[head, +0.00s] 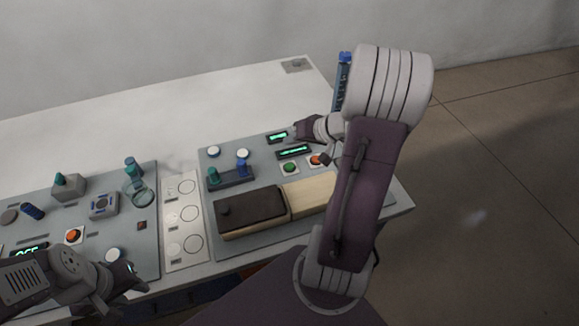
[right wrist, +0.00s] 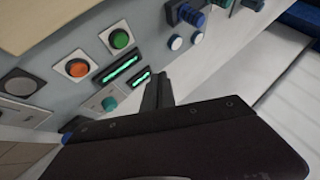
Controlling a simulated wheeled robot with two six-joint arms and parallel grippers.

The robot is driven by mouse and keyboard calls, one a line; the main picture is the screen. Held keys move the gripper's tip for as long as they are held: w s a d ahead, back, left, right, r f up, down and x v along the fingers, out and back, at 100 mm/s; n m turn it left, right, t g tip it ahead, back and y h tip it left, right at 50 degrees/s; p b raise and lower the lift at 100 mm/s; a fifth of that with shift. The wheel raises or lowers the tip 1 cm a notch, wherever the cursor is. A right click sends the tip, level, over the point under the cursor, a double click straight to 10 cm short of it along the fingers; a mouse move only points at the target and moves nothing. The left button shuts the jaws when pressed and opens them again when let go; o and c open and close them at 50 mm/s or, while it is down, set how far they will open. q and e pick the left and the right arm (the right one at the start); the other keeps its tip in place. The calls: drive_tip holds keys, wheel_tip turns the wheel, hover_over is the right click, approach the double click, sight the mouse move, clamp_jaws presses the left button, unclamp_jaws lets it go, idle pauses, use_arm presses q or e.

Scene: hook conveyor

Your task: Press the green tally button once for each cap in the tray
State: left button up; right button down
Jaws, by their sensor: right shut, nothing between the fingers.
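The green button (head: 290,168) sits on the right-hand grey panel, beside an orange-red button (head: 317,160). In the right wrist view the green button (right wrist: 119,39) and the orange button (right wrist: 77,67) show in the upper left. My right gripper (head: 304,129) is shut and empty, behind the green button near two lit displays. Its dark fingers (right wrist: 158,88) are apart from the button. A wooden box (head: 308,195) has a dark brown cover (head: 250,208) on its left part; I see no caps in it. My left gripper (head: 124,276) is at the lower left, its jaws unclear.
Two lit displays (head: 293,152) (head: 277,136) sit behind the buttons. A rack (head: 230,178) with teal and blue pegs stands left of them. White round buttons (head: 213,152) are behind it. The left panel (head: 130,230) carries several controls.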

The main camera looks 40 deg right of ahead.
drive_tip(key=b, duration=0.5)
hover_over(289, 166)
drive_tip(key=f, duration=0.5)
drive_tip(key=s+f, duration=0.1)
drive_tip(key=f, duration=0.2)
drive_tip(key=shift+d, duration=0.25)
drive_tip(key=shift+f+b, duration=0.4)
drive_tip(key=shift+b, duration=0.3)
idle(0.5)
drive_tip(key=shift+f+b, duration=0.45)
drive_tip(key=shift+b, duration=0.35)
drive_tip(key=shift+s+r, duration=0.15)
drive_tip(key=shift+s+d+f+b, duration=0.15)
drive_tip(key=shift+s+f+b, duration=0.3)
drive_tip(key=shift+b, duration=0.45)
drive_tip(key=shift+s+f+b, duration=0.15)
drive_tip(key=shift+s+b, duration=0.05)
drive_tip(key=shift+b, duration=0.1)
